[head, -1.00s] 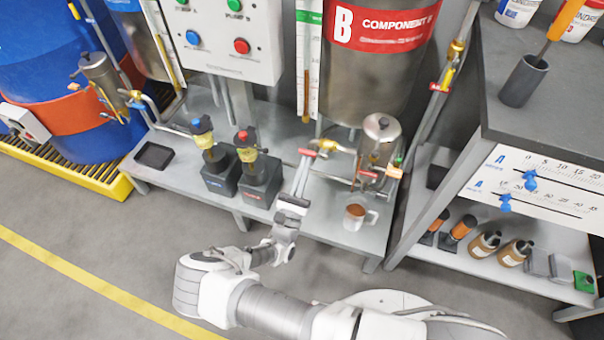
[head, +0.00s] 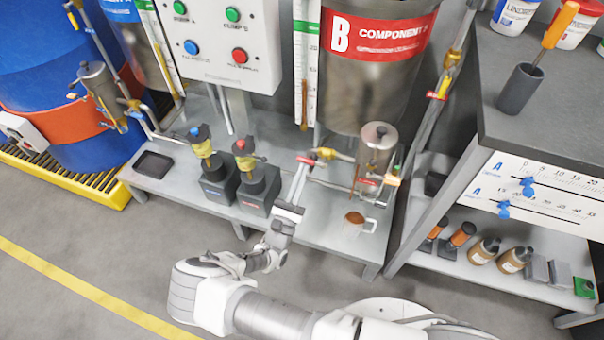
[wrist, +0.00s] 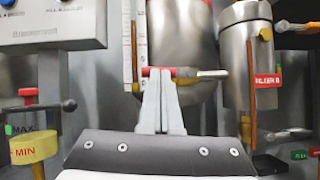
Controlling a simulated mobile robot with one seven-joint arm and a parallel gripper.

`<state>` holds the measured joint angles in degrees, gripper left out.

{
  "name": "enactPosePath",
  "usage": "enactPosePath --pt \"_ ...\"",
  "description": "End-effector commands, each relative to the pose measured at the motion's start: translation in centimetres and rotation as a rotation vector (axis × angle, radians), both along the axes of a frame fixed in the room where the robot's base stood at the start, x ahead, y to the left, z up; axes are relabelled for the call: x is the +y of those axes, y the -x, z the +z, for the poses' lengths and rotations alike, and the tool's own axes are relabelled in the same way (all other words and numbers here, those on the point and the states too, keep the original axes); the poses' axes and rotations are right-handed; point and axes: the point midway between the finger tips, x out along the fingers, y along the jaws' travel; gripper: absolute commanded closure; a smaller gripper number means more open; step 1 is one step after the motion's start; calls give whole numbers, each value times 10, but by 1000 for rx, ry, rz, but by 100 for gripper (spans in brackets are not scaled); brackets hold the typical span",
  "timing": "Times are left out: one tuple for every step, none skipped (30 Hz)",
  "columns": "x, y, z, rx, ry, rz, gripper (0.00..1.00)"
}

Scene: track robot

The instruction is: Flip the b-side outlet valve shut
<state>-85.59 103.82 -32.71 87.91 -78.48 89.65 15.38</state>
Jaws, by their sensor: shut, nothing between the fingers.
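Below the tank marked B (head: 378,40) a brass valve fitting (head: 326,153) with a red part shows in the head view; I take it for the b-side outlet valve. The fingers hide some of the fitting.
A metal canister (head: 376,150) with a small valve stands just right of the fitting. A mug (head: 354,224) sits on the low bench below it. Two pumps (head: 258,180) stand to the left. A control box (head: 220,40) hangs above. The floor in front is clear.

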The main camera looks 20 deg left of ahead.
Motion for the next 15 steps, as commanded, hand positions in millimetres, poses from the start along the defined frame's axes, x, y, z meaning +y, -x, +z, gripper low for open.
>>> enactPosePath --pt "1 0 2 -2 -18 -1 100" --pt "1 0 2 -3 -31 -1 100" --pt "1 0 3 -5 -49 0 100" --pt "2 0 4 -6 -65 0 100" --pt "2 0 5 -7 -81 0 100" --pt "2 0 6 -10 -109 0 100" --pt "2 -1 7 -11 -130 -1 100" --pt "3 -1 9 -13 -154 -1 100" --pt "3 -1 11 -16 -187 -1 100" --pt "3 -1 12 -19 -214 -1 100" --pt "3 -1 14 -21 -243 -1 100" --pt "3 -1 16 -24 -282 -1 100" --pt "3 -1 17 -26 -310 -2 100" --pt "3 -1 19 -28 -339 -2 100" --pt "4 -1 21 -30 -376 -2 100"
